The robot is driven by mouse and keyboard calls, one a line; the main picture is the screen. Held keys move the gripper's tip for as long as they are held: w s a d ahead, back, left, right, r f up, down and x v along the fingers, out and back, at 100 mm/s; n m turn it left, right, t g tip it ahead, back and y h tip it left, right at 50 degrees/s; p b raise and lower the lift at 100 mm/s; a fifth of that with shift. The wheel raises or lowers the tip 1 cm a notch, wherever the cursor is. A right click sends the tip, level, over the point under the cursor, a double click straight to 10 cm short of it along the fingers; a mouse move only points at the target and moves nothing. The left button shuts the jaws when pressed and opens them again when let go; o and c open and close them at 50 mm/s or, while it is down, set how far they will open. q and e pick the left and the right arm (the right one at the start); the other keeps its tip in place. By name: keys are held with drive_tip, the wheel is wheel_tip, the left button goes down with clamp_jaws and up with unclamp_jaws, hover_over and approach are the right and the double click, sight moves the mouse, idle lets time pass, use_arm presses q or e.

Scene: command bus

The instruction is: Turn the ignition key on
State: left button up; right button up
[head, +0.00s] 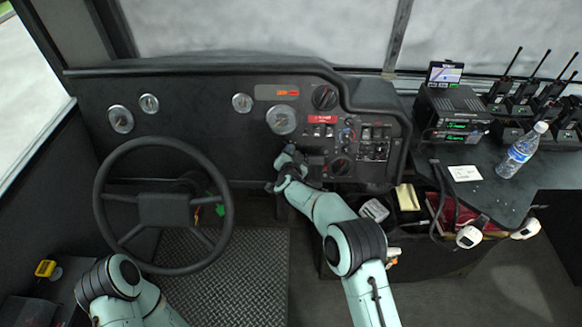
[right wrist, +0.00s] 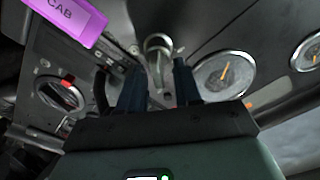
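The ignition key (right wrist: 158,62) shows in the right wrist view as a slim metal piece at a round silver lock (right wrist: 157,42) on the dash. In the head view the key is hidden behind my right gripper (head: 283,165), which is up against the dash below a round gauge. In the right wrist view the two dark fingers of this gripper (right wrist: 157,80) stand apart, one on each side of the key. I see a gap on both sides and no clear contact. My left arm shows at the lower left of the head view, but its gripper is out of view.
The steering wheel (head: 163,205) stands left of my right gripper. Knobs and switches fill the panel (head: 375,133) to its right. A round gauge (right wrist: 222,75) sits close beside the right finger. A water bottle (head: 521,150) and radios (head: 455,108) stand on the right counter.

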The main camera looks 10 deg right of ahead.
use_arm(q)
drive_tip(key=shift+w+f, duration=0.1)
drive_tip(key=shift+f, duration=0.15)
use_arm(e)
drive_tip(key=v, duration=1.2)
drive_tip(key=shift+f, duration=0.15)
drive_tip(key=s+d+f+n+g+y+p, duration=0.1)
drive_tip(key=s+d+f+n+g+p, duration=0.15)
drive_tip(key=s+f, duration=0.6)
drive_tip(key=s+d+f+n+g+y+p, duration=0.1)
drive_tip(key=s+d+f+g, duration=0.4)
drive_tip(key=f, duration=0.6)
use_arm(q)
wheel_tip(320, 180, up, 9)
drive_tip(key=w+p, duration=0.2)
drive_tip(key=p, duration=0.2)
drive_tip(key=shift+f, duration=0.2)
use_arm(e)
drive_tip(key=s+f+g+y, duration=0.1)
drive_tip(key=s+f+g, duration=0.1)
drive_tip(key=s, duration=1.3)
drive_tip(key=s+a+f+n+g+y, duration=0.1)
drive_tip(key=s+g, duration=0.4)
drive_tip(key=s, duration=1)
drive_tip(key=shift+a+f+y, duration=0.2)
drive_tip(key=shift+f+y, duration=0.25)
drive_tip(key=shift+y, duration=0.35)
drive_tip(key=shift+o, duration=0.3)
drive_tip(key=shift+g, duration=0.25)
